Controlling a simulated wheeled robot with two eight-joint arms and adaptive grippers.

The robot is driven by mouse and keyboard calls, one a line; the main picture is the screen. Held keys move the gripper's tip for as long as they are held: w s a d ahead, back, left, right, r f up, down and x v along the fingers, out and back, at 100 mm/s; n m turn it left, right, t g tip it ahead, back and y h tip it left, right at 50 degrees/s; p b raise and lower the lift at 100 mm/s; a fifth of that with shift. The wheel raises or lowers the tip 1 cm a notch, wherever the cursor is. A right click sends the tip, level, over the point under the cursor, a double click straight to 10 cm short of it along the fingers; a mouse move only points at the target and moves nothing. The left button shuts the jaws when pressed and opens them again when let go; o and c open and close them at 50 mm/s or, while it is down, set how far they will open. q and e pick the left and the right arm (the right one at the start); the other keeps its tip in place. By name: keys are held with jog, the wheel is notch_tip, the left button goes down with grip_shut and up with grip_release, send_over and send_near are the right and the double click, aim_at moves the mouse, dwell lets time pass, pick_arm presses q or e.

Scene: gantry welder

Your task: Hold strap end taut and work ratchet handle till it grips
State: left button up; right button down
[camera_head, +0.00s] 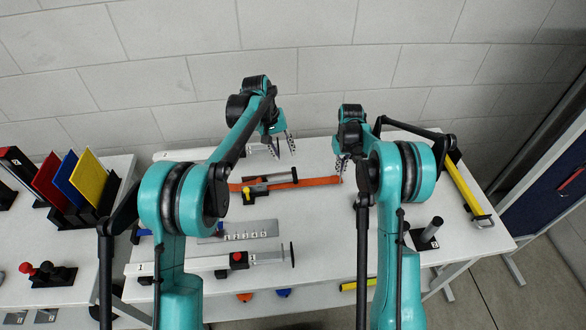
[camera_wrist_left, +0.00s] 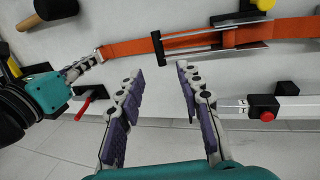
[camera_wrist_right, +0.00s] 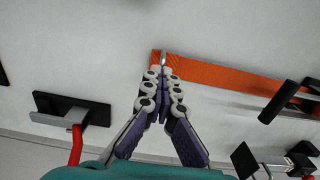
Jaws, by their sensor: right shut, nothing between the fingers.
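The orange strap (camera_head: 322,182) lies across the white table and also shows in the left wrist view (camera_wrist_left: 125,48). The ratchet (camera_head: 256,188) sits on the strap's left part, with a yellow knob. Its handle, with a dark crossbar (camera_wrist_left: 158,46), shows in the left wrist view. My left gripper (camera_head: 284,153) is open and empty behind the ratchet, its fingers pointing towards the handle without touching it. My right gripper (camera_head: 340,177) is shut at the strap's right end; it also shows in the right wrist view (camera_wrist_right: 163,72). Its fingertips cover part of the strap end (camera_wrist_right: 157,57), with nothing held between them.
A white clamp bar with a red knob (camera_head: 238,257) lies at the front, near a numbered metal plate (camera_head: 248,230). A yellow bar (camera_head: 466,187) lies at the right. Coloured plates (camera_head: 76,180) stand on the left table. The wall is close behind.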

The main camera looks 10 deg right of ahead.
aim_at(294, 174)
pick_arm(q)
jog(key=x, duration=1.1)
jog(key=shift+d+f, duration=0.15)
jog(key=shift+f, duration=0.1)
grip_shut()
